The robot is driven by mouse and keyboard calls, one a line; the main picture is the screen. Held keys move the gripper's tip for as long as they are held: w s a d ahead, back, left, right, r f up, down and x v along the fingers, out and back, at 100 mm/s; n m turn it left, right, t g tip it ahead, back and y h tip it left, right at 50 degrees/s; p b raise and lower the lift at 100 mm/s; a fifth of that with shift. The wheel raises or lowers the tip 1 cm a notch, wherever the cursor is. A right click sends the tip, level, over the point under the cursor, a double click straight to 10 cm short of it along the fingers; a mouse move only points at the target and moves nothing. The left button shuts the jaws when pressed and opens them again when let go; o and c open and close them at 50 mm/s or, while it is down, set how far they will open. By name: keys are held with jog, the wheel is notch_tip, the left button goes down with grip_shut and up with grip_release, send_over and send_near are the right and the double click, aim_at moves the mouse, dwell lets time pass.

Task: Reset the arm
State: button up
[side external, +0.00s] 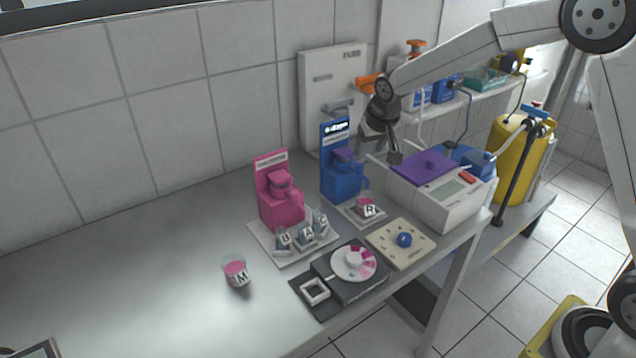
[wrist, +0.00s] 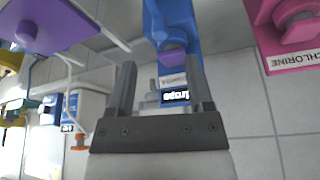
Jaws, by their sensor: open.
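My gripper (side external: 377,157) hangs in the air beside the blue dispenser (side external: 340,172), above the back of the bench. In the wrist view my gripper (wrist: 162,90) has its two fingers apart with nothing held between them. The blue dispenser (wrist: 175,40) shows upside down beyond the fingers. The pink dispenser (side external: 278,200) stands to its left in the side view, and its chlorine label shows in the wrist view (wrist: 295,58).
A cup marked M (side external: 236,271) stands alone on the bench; a cup marked R (side external: 366,207) stands before the blue dispenser. Several small cups (side external: 305,238) stand by the pink one. A white machine with purple lid (side external: 428,167) is right of my gripper. The left bench (side external: 130,280) is clear.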

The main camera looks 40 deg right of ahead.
jog(key=s+a+f+n, duration=0.1)
jog(key=s+a+f, duration=0.1)
jog(key=s, duration=1)
jog(key=s+a+f+n+g+y, duration=0.1)
jog(key=s+f+n, duration=0.1)
jog(key=s, duration=1.1)
jog(key=shift+s+a+f+g, duration=0.3)
jog(key=shift+a+f, duration=0.05)
jog(key=shift+a, duration=0.05)
